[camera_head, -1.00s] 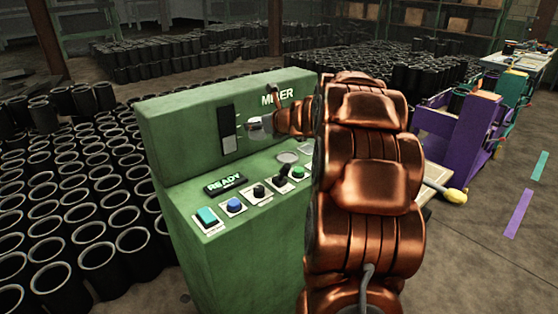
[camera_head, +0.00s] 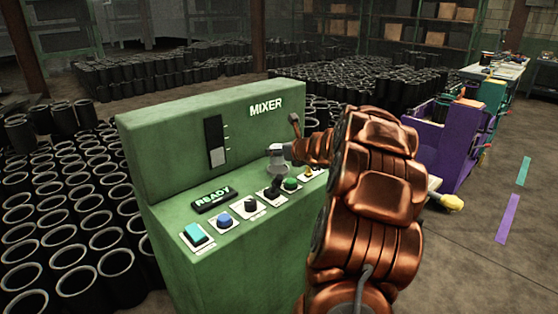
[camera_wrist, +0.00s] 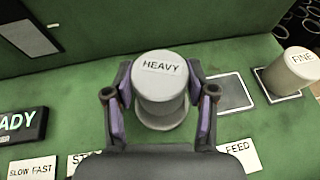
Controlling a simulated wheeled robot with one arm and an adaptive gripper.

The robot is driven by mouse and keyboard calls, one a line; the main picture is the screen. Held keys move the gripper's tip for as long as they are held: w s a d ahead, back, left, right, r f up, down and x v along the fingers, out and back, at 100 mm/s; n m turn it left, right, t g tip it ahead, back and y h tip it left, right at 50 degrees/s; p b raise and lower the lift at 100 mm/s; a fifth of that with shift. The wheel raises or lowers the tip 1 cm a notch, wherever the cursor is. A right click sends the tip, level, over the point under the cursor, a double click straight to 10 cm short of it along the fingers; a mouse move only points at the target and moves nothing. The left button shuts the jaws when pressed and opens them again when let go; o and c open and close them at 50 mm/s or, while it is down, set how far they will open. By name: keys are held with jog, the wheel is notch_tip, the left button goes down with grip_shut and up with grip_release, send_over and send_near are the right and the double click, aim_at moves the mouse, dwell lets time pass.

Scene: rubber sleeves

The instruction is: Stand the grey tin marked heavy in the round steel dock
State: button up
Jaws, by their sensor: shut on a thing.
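The grey tin marked HEAVY (camera_wrist: 160,68) stands upright between the two fingers of my gripper (camera_wrist: 160,92) in the wrist view. The fingers are shut on its sides. The round steel dock (camera_wrist: 166,122) shows as a wider grey rim just below the tin. The tin is over it; I cannot tell whether its base touches the dock. In the head view the tin (camera_head: 277,153) is small and grey at the end of my copper arm, over the panel, with my arm hiding part of the area.
A grey tin marked FINE (camera_wrist: 283,72) stands on a square pad at the right, beside an empty square pad (camera_wrist: 233,92). The green mixer panel (camera_head: 170,222) carries a READY display (camera_head: 213,199), buttons and a lever. Black sleeves (camera_head: 75,225) crowd the floor at left.

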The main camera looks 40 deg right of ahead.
aim_at(279, 158)
jog(key=shift+f, duration=1.35)
jog(key=shift+f+b, duration=0.25)
jog(key=shift+b, duration=0.1)
jog(key=o, duration=1.3)
jog(key=shift+r, duration=0.1)
jog(key=shift+r, duration=0.15)
jog(key=v, duration=1.2)
jog(key=shift+r+p, duration=0.1)
jog(key=shift+p, duration=0.2)
